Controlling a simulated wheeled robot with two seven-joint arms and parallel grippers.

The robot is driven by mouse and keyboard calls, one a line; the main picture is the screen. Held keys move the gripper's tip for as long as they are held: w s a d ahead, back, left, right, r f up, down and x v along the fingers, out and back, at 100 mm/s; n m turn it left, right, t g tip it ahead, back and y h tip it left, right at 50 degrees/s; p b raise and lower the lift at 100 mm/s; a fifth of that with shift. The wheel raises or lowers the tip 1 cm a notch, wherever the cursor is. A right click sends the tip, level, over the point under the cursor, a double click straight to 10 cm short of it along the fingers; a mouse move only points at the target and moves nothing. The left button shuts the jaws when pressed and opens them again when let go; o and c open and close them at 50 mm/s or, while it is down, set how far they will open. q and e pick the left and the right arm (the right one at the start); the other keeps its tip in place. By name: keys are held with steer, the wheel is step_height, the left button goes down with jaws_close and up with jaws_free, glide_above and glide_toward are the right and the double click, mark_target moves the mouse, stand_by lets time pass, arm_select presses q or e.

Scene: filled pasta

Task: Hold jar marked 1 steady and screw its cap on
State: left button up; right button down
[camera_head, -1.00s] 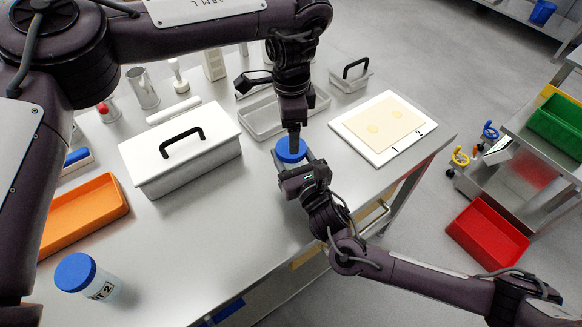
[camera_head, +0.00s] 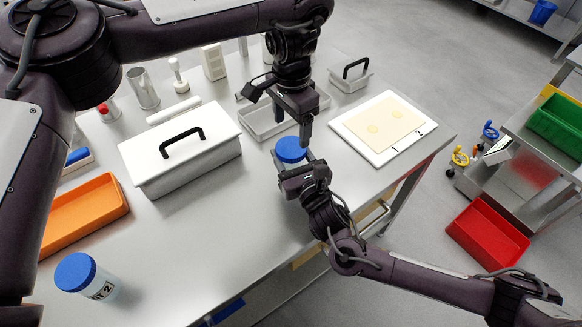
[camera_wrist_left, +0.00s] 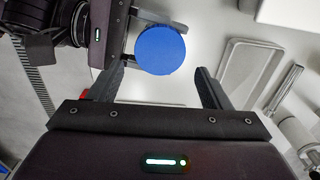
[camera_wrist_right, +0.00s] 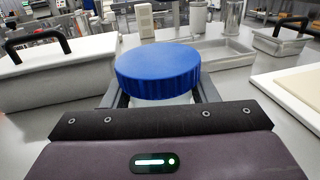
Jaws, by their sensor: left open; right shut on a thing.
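The jar with a blue cap (camera_head: 291,150) stands near the table's right front edge, and its body is mostly hidden by my right gripper. My right gripper (camera_head: 301,168) is shut on this jar below the cap. In the right wrist view the blue cap (camera_wrist_right: 158,72) sits level on top of the clear jar (camera_wrist_right: 160,100). My left gripper (camera_head: 304,135) is open just above the cap, pointing down. In the left wrist view the cap (camera_wrist_left: 160,50) lies ahead, between the lines of the open fingers. The jar's number is hidden.
A second blue-capped jar, marked 2 (camera_head: 103,290), stands at the front left. A white lidded box (camera_head: 185,165), orange tray (camera_head: 84,215) and metal tray (camera_head: 262,122) lie around. A white board with a pasta sheet (camera_head: 375,150) is at the right.

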mark_target(291, 147)
arm_select(q)
step_height(291, 147, down, 6)
steer(key=shift+f, duration=0.1)
stand_by(0.4)
steer(key=c, duration=0.8)
steer(key=m, duration=0.6)
steer(key=shift+m, duration=0.3)
steer(key=o, duration=1.1)
